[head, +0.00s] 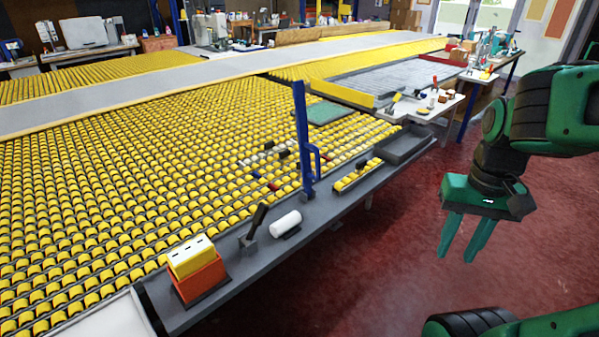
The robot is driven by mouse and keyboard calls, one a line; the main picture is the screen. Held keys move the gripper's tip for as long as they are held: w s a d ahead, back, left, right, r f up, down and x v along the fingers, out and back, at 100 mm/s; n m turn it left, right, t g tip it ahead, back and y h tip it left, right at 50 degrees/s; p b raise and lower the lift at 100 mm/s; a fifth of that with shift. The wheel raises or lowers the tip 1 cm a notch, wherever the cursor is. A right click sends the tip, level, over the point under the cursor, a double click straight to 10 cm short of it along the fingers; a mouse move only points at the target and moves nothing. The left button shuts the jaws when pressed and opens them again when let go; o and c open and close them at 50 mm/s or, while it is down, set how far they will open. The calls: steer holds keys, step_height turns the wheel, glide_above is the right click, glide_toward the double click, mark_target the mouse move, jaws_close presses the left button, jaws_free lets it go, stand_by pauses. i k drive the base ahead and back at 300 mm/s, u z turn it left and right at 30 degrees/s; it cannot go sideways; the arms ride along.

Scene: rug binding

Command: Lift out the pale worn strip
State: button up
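I cannot pick out the pale worn strip for certain. Several small white, black and red pieces lie among the yellow rollers, including a pale piece (262,157) left of the blue post; they are too small to tell apart. A narrow holder (341,187) with yellow pieces sits on the grey ledge right of the post. My gripper (456,258) hangs over the red floor at the right, fingers down, apart and empty. It is well clear of the ledge and everything on it.
The grey ledge (240,285) carries an orange box (203,280) with a yellow-and-white top, a dark upright tool (256,222), a white roll (286,224), the blue post (302,140) and a dark tray (405,147). The red floor (390,240) below my gripper is clear.

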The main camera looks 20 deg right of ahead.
mark_target(271, 151)
steer(key=k, duration=0.4)
steer(key=z, duration=0.35)
steer(key=i, duration=0.85)
steer(key=u, duration=0.55)
steer(key=i, duration=0.4)
steer(key=u, duration=0.35)
